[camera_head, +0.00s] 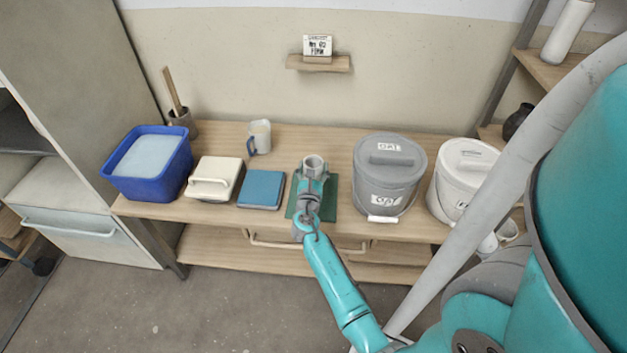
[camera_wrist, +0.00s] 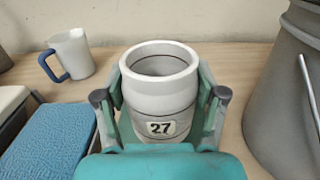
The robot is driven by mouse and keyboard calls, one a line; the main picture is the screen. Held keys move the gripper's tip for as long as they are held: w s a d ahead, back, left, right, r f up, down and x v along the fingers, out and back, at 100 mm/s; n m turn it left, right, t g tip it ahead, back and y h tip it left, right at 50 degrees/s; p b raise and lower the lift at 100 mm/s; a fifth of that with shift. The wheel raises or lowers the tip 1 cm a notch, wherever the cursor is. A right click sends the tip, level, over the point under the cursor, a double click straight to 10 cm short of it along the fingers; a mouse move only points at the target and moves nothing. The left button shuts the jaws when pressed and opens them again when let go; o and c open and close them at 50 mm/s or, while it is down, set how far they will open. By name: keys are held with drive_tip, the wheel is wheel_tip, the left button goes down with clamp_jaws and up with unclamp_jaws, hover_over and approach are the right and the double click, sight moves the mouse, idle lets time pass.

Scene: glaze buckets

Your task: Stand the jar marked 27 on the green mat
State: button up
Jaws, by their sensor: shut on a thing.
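The white jar marked 27 (camera_wrist: 159,112) is upright in the wrist view, between the two fingers of my gripper (camera_wrist: 160,100). The fingers are shut on its sides, and its mouth is open and looks empty. In the head view the jar's rim (camera_head: 314,160) shows just beyond my gripper (camera_head: 312,178). The green mat (camera_head: 329,206) lies on the bench beneath my gripper and the jar. My arm covers much of the mat. I cannot tell whether the jar's base touches the mat.
A blue sponge or pad (camera_head: 261,190) lies left of the mat, beside a cream lidded box (camera_head: 214,180). A grey lidded bucket (camera_head: 388,175) stands close on the right, with a white bucket (camera_head: 463,170) beyond. A mug (camera_head: 260,136) stands behind. A blue tub (camera_head: 150,165) is far left.

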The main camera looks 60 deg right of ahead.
drive_tip(key=shift+f, duration=2.6)
drive_tip(key=shift+f, duration=0.1)
drive_tip(key=o, duration=1.6)
